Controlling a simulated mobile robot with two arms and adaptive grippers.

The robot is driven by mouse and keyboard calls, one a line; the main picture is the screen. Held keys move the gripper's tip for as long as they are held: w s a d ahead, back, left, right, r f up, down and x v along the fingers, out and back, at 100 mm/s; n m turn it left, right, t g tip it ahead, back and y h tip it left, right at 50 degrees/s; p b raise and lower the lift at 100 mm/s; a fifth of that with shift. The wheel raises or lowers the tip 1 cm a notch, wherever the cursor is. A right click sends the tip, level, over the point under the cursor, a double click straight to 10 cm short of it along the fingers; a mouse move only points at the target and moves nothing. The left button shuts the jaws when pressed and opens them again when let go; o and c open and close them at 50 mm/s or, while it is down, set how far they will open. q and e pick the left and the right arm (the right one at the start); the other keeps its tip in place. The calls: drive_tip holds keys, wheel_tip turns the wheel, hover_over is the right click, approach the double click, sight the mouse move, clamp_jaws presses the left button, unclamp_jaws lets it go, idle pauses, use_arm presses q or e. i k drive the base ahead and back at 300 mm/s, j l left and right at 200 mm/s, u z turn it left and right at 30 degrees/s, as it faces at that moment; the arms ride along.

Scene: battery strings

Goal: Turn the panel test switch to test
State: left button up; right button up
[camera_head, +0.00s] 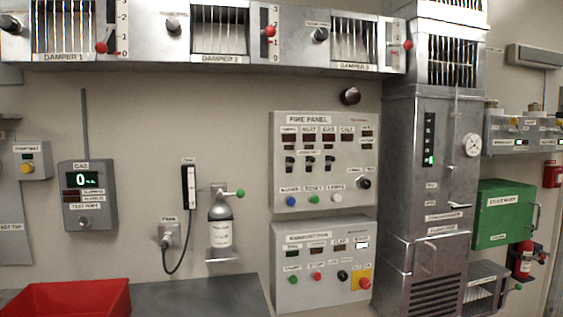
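The fire panel (345,199) is a grey box on the wall, right of centre. A black rotary knob (364,183) sits at its lower right, with small labels above it; the right one seems to read TEST. I take this as the panel test switch; its pointer direction is too small to read. The panel also has a row of dark indicator windows, three small toggle switches (309,162) in the middle, and blue (290,201), green (314,199) and white (337,198) buttons along the bottom. Neither of my grippers is in view.
Below the panel hangs a second grey box (330,301) with buttons. A tall metal cabinet (402,150) stands close on the right. A gas cylinder (220,226) is mounted left. A grey bench (195,293) and red bin (65,299) are below. Dampers with red-knobbed levers hang above.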

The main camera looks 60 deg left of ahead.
sight(366, 184)
drive_tip(key=u, duration=1.75)
drive_tip(key=i+l, duration=0.1)
